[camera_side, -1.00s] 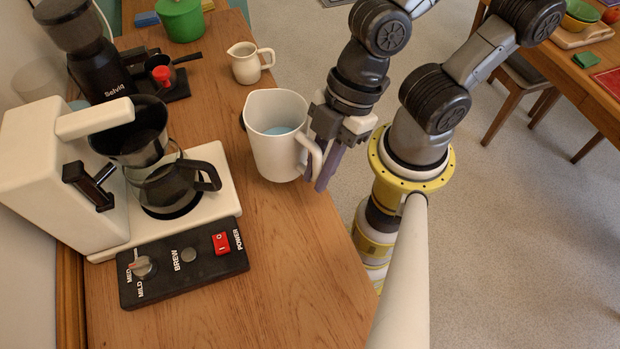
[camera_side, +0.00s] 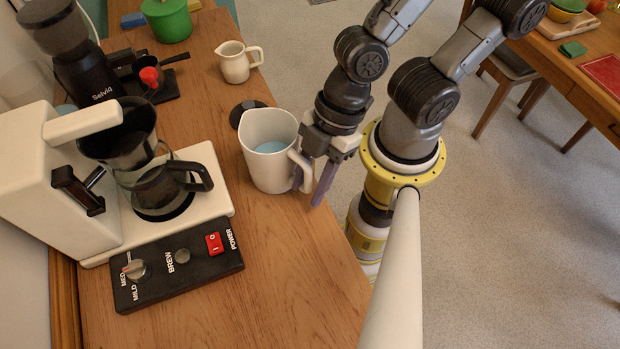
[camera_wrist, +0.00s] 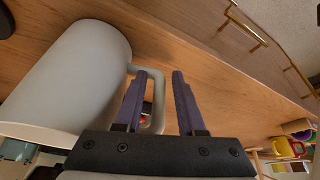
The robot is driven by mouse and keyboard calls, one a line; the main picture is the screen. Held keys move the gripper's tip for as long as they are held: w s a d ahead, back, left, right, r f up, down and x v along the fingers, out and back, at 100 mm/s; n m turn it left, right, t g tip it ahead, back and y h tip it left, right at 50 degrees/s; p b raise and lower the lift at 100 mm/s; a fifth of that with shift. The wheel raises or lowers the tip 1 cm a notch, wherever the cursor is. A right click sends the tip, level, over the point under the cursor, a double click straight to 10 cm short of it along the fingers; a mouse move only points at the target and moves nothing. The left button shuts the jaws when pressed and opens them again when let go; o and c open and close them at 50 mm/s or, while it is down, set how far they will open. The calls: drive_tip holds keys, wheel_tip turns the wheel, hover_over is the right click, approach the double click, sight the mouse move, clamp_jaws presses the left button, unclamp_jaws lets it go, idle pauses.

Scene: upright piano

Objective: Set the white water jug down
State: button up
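The white water jug (camera_side: 262,165), with pale blue water inside, stands upright and appears to rest on the wooden counter near its right edge. In the wrist view the jug (camera_wrist: 75,75) fills the left side. Its handle (camera_side: 301,172) points toward my gripper (camera_side: 311,190). In the wrist view the handle's outer bar (camera_wrist: 158,112) shows between the spread fingers of my gripper (camera_wrist: 163,75), with a gap beside the right finger. The left finger overlaps the handle loop. The jug's base contact is not seen clearly.
A black disc (camera_side: 247,112) lies behind the jug on the counter (camera_side: 275,260). A white coffee maker (camera_side: 60,185) with a glass carafe and a black control panel (camera_side: 190,278) stands left. A small cream pitcher (camera_side: 236,63) stands farther back. Counter in front of the jug is clear.

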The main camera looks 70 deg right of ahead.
drive_tip(key=shift+o, duration=0.3)
drive_tip(key=shift+r, duration=0.1)
drive_tip(key=shift+r, duration=0.2)
drive_tip(key=v, duration=1.2)
drive_tip(key=w+d+r+m+t+h, duration=0.1)
drive_tip(key=w+d+m+t+h, duration=0.1)
drive_tip(key=d+m, duration=0.4)
drive_tip(key=w+d+r+m+t+h, duration=0.1)
drive_tip(key=w+d+r+m+h, duration=0.1)
drive_tip(key=d+m, duration=0.5)
drive_tip(key=shift+w+d+r+t, duration=0.35)
drive_tip(key=shift+w+d, duration=0.2)
drive_tip(key=shift+w, duration=0.25)
